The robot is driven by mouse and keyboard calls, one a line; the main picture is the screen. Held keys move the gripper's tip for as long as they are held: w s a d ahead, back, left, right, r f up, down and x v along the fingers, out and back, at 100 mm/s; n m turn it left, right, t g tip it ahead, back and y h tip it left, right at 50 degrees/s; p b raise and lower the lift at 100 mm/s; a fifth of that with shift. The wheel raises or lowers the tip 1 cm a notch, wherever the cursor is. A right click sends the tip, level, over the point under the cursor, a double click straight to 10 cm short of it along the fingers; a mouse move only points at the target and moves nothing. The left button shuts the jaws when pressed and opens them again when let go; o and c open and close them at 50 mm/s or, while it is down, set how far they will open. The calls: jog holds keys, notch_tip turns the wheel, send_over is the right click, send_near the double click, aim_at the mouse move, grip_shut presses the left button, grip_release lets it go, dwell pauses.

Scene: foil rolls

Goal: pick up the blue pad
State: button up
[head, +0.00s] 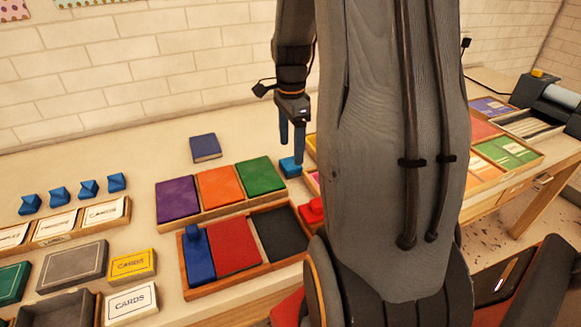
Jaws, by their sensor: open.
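A blue pad (201,270) lies in the left slot of the front wooden tray (230,284), beside a red pad (233,246) and a black pad (278,234). A small blue knobbed piece (193,234) stands at the pad's far end and covers part of it. My gripper (292,150) points down with two blue fingers apart and nothing seen between them. It is to the right of and behind the blue pad, apart from it. A small blue block (290,167) sits close by the fingertips; I cannot tell whether they touch.
Behind is a tray with purple (177,200), orange (220,186) and green (260,176) pads. A dark blue book (205,147) lies farther back. A red piece (312,212) is right of the front tray. Card boxes (131,303) stand at left. My arm hides the table's middle right.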

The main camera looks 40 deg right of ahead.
aim_at(291, 163)
jog(key=shift+w+f+p, duration=0.1)
jog(key=shift+f+p, duration=0.8)
jog(key=shift+f, duration=1.7)
jog(key=c, duration=1.1)
jog(key=shift+c, duration=0.2)
notch_tip(291, 163, up, 10)
jog(key=b, duration=0.2)
jog(key=o, duration=0.5)
jog(key=c, duration=0.4)
jog(key=shift+a, duration=0.1)
